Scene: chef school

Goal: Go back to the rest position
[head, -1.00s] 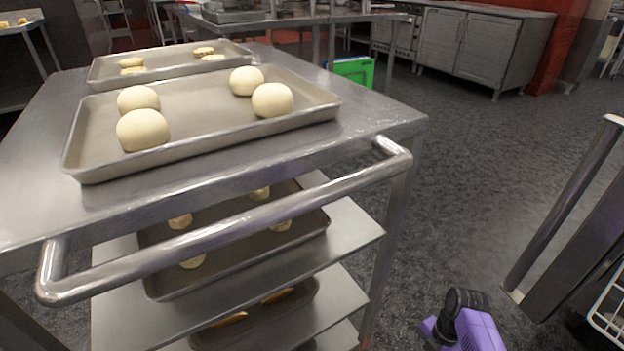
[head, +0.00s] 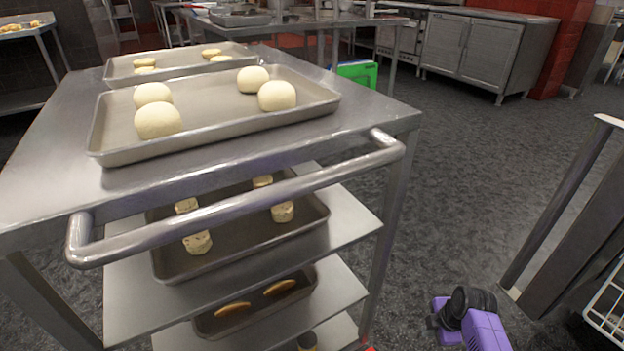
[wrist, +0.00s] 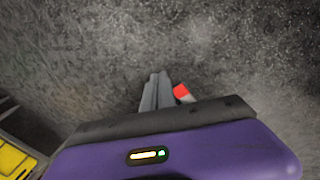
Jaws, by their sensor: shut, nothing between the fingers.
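My gripper (wrist: 158,78) shows in the wrist view with its two grey fingers together and nothing between them. It hangs over the dark speckled floor (wrist: 230,50). In the head view only my purple arm (head: 482,328) shows at the bottom right, low beside the trolley; the fingers are out of sight there.
A steel trolley (head: 55,150) with a tubular handle (head: 240,208) stands at left. Its top holds a tray (head: 215,128) of dough balls and another tray (head: 120,72); lower shelves hold more. A metal post (head: 565,205) stands at right. Floor between is clear.

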